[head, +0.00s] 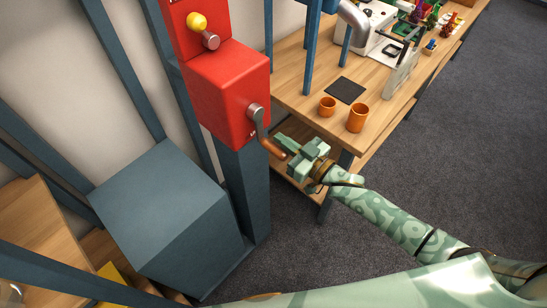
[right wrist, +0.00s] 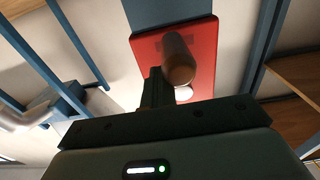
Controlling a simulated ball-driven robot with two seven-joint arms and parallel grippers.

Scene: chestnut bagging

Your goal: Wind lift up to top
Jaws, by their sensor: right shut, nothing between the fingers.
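A red winch box (head: 228,97) is fixed on a blue-grey post. A metal crank (head: 257,117) comes out of its side and ends in a brown grip (head: 272,148) hanging down to the right. My right gripper (head: 282,141) is beside the grip, with its fingers shut and empty. In the right wrist view the brown grip (right wrist: 178,62) stands in front of the red box (right wrist: 146,58), just beside my dark fingers (right wrist: 157,85). I cannot tell whether they touch. Which part is the lift platform is not clear. My left gripper is not in view.
A large blue-grey block (head: 160,205) stands left of the post. A wooden table (head: 310,83) with two orange cups (head: 357,118) is behind my gripper. Grey floor is clear at right.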

